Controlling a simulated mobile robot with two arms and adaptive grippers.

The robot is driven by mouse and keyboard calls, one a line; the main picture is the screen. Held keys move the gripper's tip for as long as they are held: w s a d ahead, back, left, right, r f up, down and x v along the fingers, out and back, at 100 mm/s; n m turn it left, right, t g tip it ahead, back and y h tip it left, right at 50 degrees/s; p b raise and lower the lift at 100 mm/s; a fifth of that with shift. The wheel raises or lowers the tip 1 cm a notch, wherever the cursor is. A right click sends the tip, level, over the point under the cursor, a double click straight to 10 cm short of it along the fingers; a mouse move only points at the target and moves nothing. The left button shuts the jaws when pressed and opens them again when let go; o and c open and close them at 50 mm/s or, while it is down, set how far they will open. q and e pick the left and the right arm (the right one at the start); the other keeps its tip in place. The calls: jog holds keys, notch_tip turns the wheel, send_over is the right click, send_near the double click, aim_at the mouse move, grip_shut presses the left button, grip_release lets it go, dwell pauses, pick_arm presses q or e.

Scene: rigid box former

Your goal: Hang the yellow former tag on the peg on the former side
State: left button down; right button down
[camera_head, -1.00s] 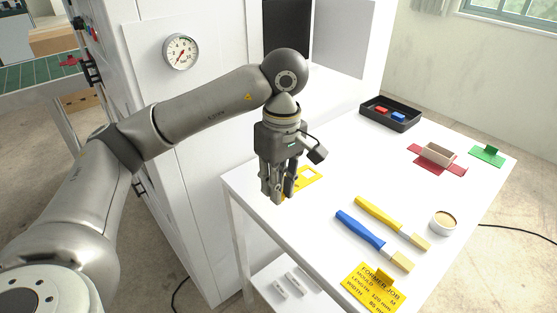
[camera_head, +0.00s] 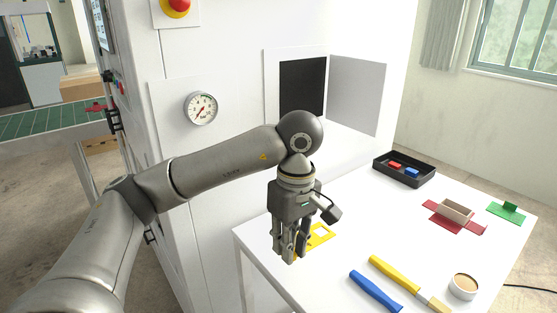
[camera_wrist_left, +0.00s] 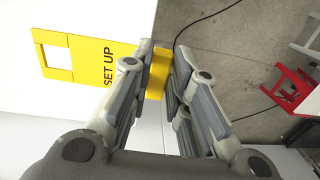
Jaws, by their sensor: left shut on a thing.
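The yellow tag (camera_head: 320,238) is a flat plate with a window cut in it, at the left end of the white table. In the left wrist view the tag (camera_wrist_left: 85,58) reads "SET UP", with the window toward its left end. My left gripper (camera_head: 291,257) points down at the tag's near end. Its fingers (camera_wrist_left: 160,68) are shut on the tag's raised yellow grip block. I cannot tell whether the tag touches the table or is slightly above it. I cannot make out the peg. My right gripper is not in view.
The white table (camera_head: 345,265) holds a blue-handled brush (camera_head: 375,291), a yellow-handled brush (camera_head: 393,273), a cup (camera_head: 463,287), a red piece with a box (camera_head: 455,214), a green piece (camera_head: 508,210) and a black tray (camera_head: 404,172). The white machine with a gauge (camera_head: 200,108) stands behind my arm.

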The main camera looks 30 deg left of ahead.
pick_arm(q)
jog(key=w+a+r+n+t+y+b, duration=0.2)
jog(key=w+a+r+n+t+y, duration=0.1)
jog(key=w+r+n+t, duration=0.4)
jog(key=w+a+r+n+t+y+b, duration=0.1)
jog(key=w+a+r+n+t+y, duration=0.15)
jog(key=w+r, duration=0.45)
jog(key=w+a+r+n+g+y+b, duration=0.1)
jog(key=a+r+n+y, duration=0.4)
jog(key=r, duration=0.6)
jog(key=w+a+r+n+g+y+b, duration=0.15)
jog(key=r+n+y, duration=0.35)
jog(key=r, duration=0.5)
jog(key=shift+m+y, duration=0.65)
jog(key=shift+m, duration=0.1)
jog(key=shift+f+p+x, duration=0.2)
jog(key=shift+p+x, duration=1.05)
jog(key=shift+x, duration=0.25)
jog(key=shift+f+p+x, duration=0.2)
jog(key=shift+p+x, duration=1.1)
jog(key=shift+x, duration=0.15)
jog(key=shift+f+p+x, duration=0.2)
jog(key=shift+p+x, duration=1.05)
jog(key=shift+x, duration=0.25)
jog(key=shift+s, duration=0.15)
